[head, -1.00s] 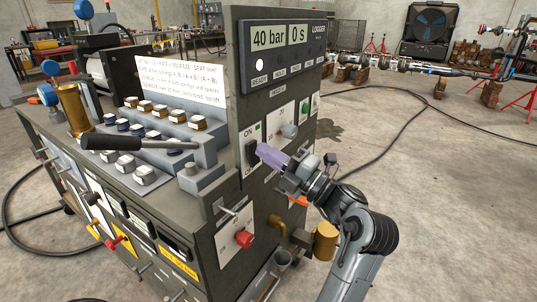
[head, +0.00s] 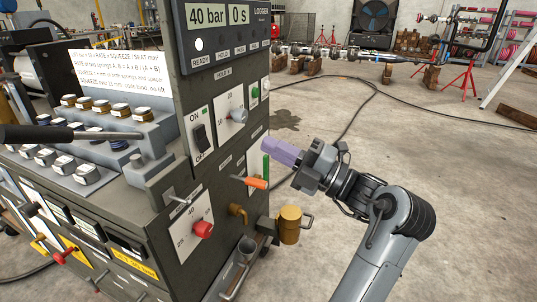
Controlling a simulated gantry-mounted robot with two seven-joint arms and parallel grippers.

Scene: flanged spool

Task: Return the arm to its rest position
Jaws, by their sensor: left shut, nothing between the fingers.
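My left gripper (head: 272,149), with pale purple fingers and a dark grey body, is in the head view, right of the test bench (head: 170,225). Its fingers are shut with nothing between them and point left toward the bench's control panel. The fingertips appear beside the panel's right edge; I cannot tell the exact gap. My grey arm runs from the gripper down to the bottom edge. My right gripper is not in view.
The panel carries a black ON/OFF switch (head: 200,137), a grey knob (head: 237,115), an orange lever (head: 256,183) and a red knob (head: 203,229). A brass cylinder (head: 290,224) stands below the gripper. Open concrete floor (head: 460,200) lies to the right, crossed by a black cable.

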